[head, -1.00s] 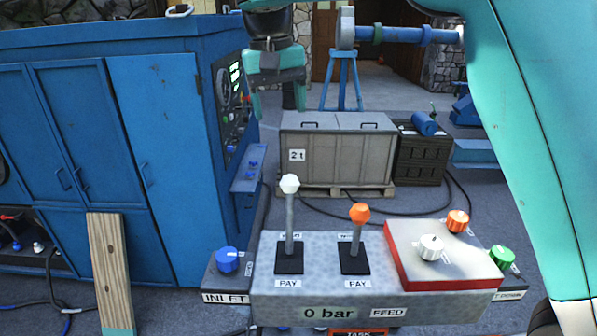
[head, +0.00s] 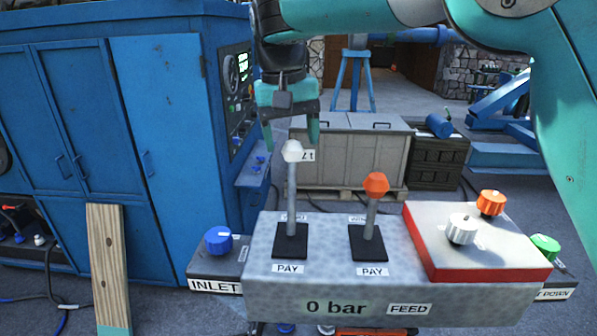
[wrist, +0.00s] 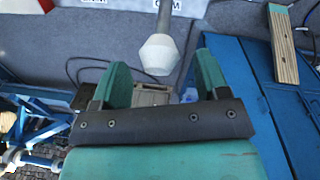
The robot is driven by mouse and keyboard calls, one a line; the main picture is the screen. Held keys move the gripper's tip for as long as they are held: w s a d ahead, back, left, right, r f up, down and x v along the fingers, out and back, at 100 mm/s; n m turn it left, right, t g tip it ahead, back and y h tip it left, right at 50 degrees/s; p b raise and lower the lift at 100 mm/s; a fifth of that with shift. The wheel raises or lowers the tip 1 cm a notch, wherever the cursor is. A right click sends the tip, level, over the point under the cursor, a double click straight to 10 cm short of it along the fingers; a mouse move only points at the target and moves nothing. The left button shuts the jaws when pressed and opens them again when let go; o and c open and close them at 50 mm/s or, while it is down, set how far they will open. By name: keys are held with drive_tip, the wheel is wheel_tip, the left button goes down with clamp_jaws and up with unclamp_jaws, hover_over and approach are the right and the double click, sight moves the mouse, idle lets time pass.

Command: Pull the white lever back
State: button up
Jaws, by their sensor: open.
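The white lever (head: 291,190) stands upright on the left of the grey control panel (head: 310,285), with a white faceted knob on a grey rod. My gripper (head: 291,143) is open and points down, with its fingertips close to the height of the white knob. In the wrist view the white knob (wrist: 158,55) shows just beyond the gap between my two teal fingers (wrist: 160,82). Nothing is between the fingers. I cannot tell from these views whether a finger touches the knob.
An orange-knobbed lever (head: 375,205) stands to the right. A red-edged box (head: 470,262) carries a white knob (head: 461,229) and an orange knob (head: 491,203). A blue knob (head: 218,240) is at left, a green one (head: 545,247) at right. A blue cabinet (head: 160,160) stands at left.

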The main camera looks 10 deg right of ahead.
sight(293, 150)
drive_tip(key=shift+d+f+b, duration=0.15)
drive_tip(key=shift+f+b, duration=0.9)
drive_tip(key=shift+f, duration=0.45)
drive_tip(key=c, duration=1.3)
drive_tip(key=shift+o, duration=0.2)
drive_tip(key=shift+s+r, duration=0.1)
drive_tip(key=shift+s, duration=0.05)
